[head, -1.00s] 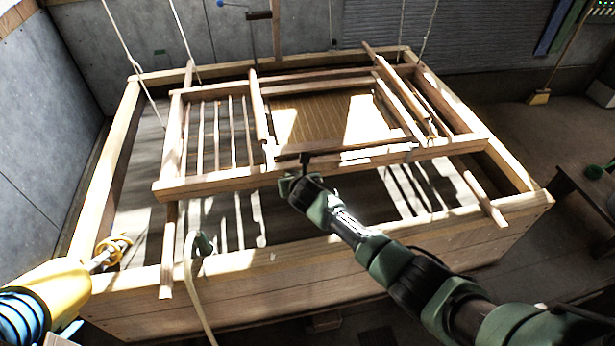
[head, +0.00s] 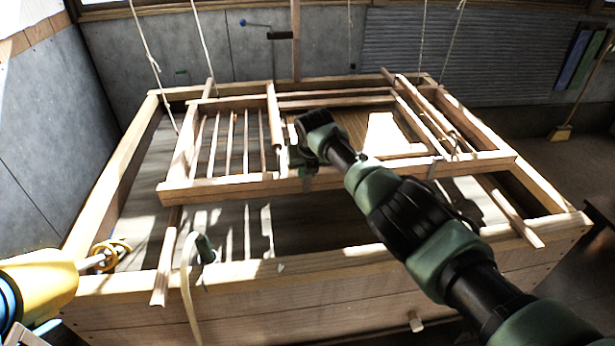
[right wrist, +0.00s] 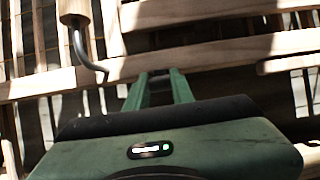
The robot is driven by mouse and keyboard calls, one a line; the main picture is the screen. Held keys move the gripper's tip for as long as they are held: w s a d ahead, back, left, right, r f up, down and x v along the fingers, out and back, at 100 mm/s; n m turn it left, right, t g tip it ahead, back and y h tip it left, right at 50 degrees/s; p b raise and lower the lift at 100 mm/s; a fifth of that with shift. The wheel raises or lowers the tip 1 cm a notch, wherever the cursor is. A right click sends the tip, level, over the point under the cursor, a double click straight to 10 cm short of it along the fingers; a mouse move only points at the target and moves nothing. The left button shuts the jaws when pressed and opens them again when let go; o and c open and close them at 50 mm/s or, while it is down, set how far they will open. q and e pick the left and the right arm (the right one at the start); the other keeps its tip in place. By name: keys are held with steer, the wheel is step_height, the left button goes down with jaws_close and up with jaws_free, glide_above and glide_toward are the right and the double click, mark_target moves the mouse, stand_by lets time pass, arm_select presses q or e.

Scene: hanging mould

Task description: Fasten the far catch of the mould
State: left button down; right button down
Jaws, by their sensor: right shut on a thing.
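The mould (head: 225,188) is a hanging wooden frame with slats, held by cords above a large wooden vat. My right gripper (head: 293,158) is at its front rail, beside the middle bar. In the right wrist view the green fingers (right wrist: 160,76) reach the rail. The gripper is shut on a small part of the mould that its fingers largely hide; I cannot tell which part. A wooden grip (right wrist: 74,10) with a bent metal hook stands left of the fingers, apart from them. A metal fitting (head: 432,170) sits further right on the front rail. My left gripper is not seen.
The vat's front wall (head: 250,310) lies below the mould. A pale hose (head: 188,290) hangs over its rim. A yellow body (head: 40,285) with a ringed rod stands at the left. Cords (head: 203,45) rise from the mould. A broom (head: 568,115) leans at the right wall.

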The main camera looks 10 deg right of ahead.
stand_by(0.4)
steer(key=c, duration=1.3)
jaws_free()
steer(key=shift+w+f, duration=0.1)
steer(key=shift+w, duration=0.05)
steer(key=shift+p+v, duration=0.4)
steer(key=shift+v, duration=0.45)
steer(key=v, duration=0.6)
